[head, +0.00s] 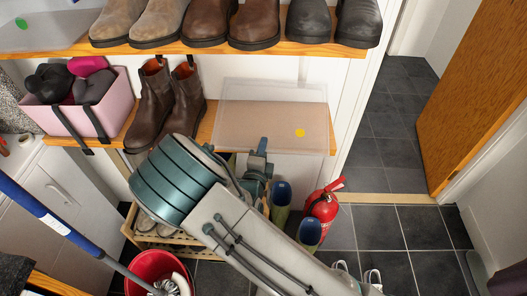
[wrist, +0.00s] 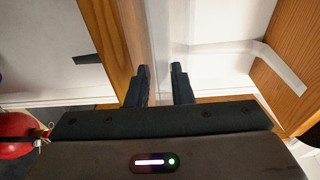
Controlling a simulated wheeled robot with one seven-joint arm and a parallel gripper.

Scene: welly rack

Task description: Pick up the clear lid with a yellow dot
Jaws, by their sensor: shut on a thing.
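The clear lid with a yellow dot (head: 280,118) is a see-through rectangular sheet at the right end of the lower wooden shelf. Its yellow dot shows near its lower right corner. My gripper (head: 259,157) is at the lid's near edge, partly hidden by my arm in the head view. In the wrist view, the two dark fingers of my gripper (wrist: 160,82) stand a little apart, with the thin clear lid (wrist: 160,45) between them. My gripper is shut on it. I cannot tell whether the lid still touches the shelf.
Brown boots (head: 158,103) and a pink bin (head: 75,103) stand left on the lower shelf (head: 205,128). Several shoes line the upper shelf, with a green-dot clear lid (head: 40,35). A red fire extinguisher (head: 322,206), blue-topped wellies (head: 309,232) and a red bucket (head: 150,268) stand below.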

